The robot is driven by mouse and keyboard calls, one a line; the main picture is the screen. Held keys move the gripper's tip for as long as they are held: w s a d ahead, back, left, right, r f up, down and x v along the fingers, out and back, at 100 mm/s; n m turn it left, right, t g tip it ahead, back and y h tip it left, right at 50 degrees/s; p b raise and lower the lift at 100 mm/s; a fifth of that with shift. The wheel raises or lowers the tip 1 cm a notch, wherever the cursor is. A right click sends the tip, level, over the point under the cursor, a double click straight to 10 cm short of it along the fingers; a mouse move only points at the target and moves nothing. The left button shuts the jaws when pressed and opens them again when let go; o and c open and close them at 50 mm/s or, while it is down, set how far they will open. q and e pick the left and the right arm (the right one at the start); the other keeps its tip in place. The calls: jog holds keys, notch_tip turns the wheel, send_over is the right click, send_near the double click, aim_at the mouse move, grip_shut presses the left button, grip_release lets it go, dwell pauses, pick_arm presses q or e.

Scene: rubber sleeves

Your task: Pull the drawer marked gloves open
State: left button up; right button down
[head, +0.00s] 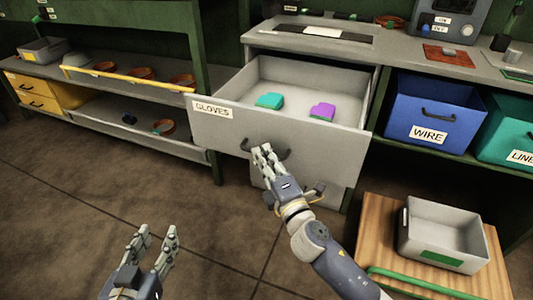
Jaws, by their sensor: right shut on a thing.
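The drawer marked GLOVES (285,127) stands out from the cabinet, pulled open. Inside it lie a teal folded piece (270,101) and a purple folded piece (322,111), apart from each other. A dark handle (284,153) is on the drawer's front. My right gripper (264,153) is at this handle, shut on it, and its fingers cover part of it. My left gripper (155,234) is low at the left, away from the drawer, with its fingers apart and nothing between them.
A blue WIRE bin (432,112) and a teal LINE bin (508,133) sit right of the drawer. A grey tray (444,230) stands on a wooden-topped cart (376,236) at the lower right. A shelf unit (125,120) stands at the left. The floor at the left is clear.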

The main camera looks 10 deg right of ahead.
jog(key=c, duration=1.7)
grip_release()
jog(key=v, duration=1.2)
